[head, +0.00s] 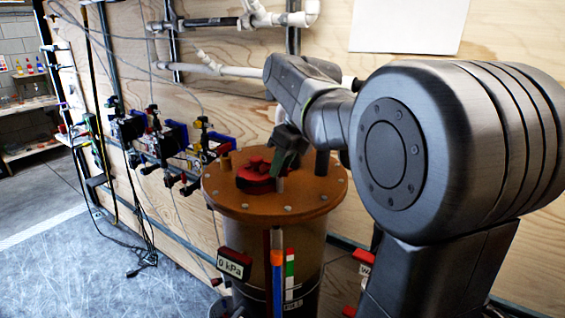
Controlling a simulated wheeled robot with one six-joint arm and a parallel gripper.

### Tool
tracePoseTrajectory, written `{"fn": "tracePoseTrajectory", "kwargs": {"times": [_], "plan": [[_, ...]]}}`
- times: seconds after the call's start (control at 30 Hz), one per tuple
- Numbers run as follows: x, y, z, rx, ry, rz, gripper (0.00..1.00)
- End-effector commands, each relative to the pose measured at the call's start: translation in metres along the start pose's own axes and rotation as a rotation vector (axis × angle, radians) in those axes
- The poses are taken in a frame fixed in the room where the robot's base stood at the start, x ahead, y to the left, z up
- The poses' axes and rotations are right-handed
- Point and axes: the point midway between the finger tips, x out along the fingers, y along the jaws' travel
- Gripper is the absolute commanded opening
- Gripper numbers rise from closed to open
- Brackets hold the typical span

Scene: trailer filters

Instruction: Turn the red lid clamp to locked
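The red lid clamp (258,178) sits on top of the round orange-brown lid (315,192) of a filter vessel (300,258). My gripper (283,160) hangs from the arm right at the clamp's right side, its dark fingers pointing down. The fingers overlap part of the clamp in this view. I cannot tell whether they touch it, or whether they are open or shut. I cannot read the clamp's locked or unlocked position.
A "0 kPa" display (234,264) is on the vessel's front. A blue and orange column (277,270) stands beside it. Valves and cables (165,140) line the plywood wall at left. White pipes (215,69) run above. The floor (75,265) at left is mostly clear.

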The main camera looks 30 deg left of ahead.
Motion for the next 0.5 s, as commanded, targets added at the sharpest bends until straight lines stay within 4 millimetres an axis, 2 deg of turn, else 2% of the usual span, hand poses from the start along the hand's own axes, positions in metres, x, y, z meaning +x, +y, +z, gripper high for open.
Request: {"fn": "tracePoseTrajectory", "kwargs": {"times": [0.03, 0.17, 0.5], "plan": [[-0.0002, -0.0001, 0.0, 0.0, 0.0, 0.0, 0.26], [-0.0004, -0.0001, 0.0, 0.0, 0.0, 0.0, 0.01], [-0.0035, -0.0005, 0.0011, -0.027, 0.002, 0.012, 0.0]]}}
